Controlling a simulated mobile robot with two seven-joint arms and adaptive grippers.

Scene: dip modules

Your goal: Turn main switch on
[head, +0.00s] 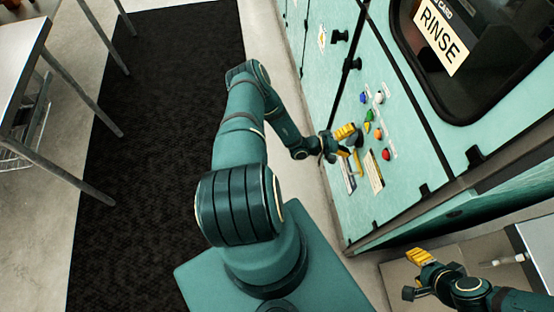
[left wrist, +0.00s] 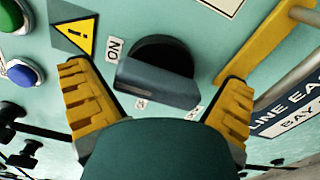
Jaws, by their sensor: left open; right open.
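The main switch (left wrist: 158,78) is a dark rotary knob on the teal panel, with an ON label (left wrist: 115,49) at its upper left in the left wrist view. Its grip bar runs across the picture, tilted slightly down to the right. My left gripper (head: 350,142) is at the machine's panel in the head view. In the left wrist view my left gripper (left wrist: 160,110) is open, with one yellow finger on each side of the knob. I cannot tell whether either finger touches it. My right gripper (head: 422,257) is open and empty at the lower right, away from the panel.
Coloured buttons, including a red one (head: 386,154) and a blue one (left wrist: 21,73), sit near the knob. A yellow warning triangle (left wrist: 76,38) is beside it. A yellow handle (left wrist: 264,45) stands out at the right. A steel table (head: 18,55) is at the far left.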

